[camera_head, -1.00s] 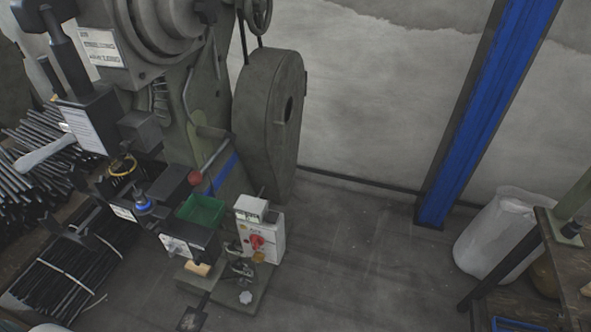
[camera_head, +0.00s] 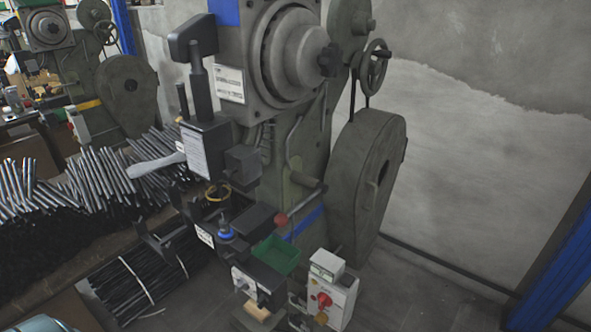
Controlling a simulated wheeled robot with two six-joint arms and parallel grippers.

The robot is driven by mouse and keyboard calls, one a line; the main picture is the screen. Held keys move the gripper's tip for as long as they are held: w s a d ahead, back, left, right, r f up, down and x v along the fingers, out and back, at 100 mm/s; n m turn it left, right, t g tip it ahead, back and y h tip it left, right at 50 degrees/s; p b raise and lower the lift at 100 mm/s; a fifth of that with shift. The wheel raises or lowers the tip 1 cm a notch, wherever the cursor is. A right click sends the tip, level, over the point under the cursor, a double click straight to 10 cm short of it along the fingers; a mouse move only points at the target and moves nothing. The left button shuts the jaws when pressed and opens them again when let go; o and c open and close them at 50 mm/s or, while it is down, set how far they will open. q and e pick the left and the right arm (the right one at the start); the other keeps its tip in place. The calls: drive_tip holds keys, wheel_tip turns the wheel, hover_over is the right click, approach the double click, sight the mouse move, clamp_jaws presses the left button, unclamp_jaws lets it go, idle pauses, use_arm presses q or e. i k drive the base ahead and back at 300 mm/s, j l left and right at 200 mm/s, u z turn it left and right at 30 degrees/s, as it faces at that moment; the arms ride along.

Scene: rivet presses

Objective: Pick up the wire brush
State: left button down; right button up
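I cannot make out a wire brush for certain. A small tan, wood-coloured piece (camera_head: 257,310) shows low on the front of the large grey-green rivet press, near the bottom edge of the head view. It is too small to tell whether it is the brush. A green tray (camera_head: 276,255) sits just above it on the press, and its contents are unclear.
The rivet press (camera_head: 300,140) with its big wheel guard (camera_head: 368,175) fills the middle. A control box (camera_head: 333,298) stands at its foot. Bundles of dark rods (camera_head: 130,285) lie left. A second press (camera_head: 125,85) stands behind left. Floor at right is clear.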

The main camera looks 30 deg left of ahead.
sight(250, 308)
drive_tip(key=j+u, duration=0.1)
drive_tip(key=u, duration=0.75)
drive_tip(key=i+j+u, duration=0.1)
drive_tip(key=u, duration=0.3)
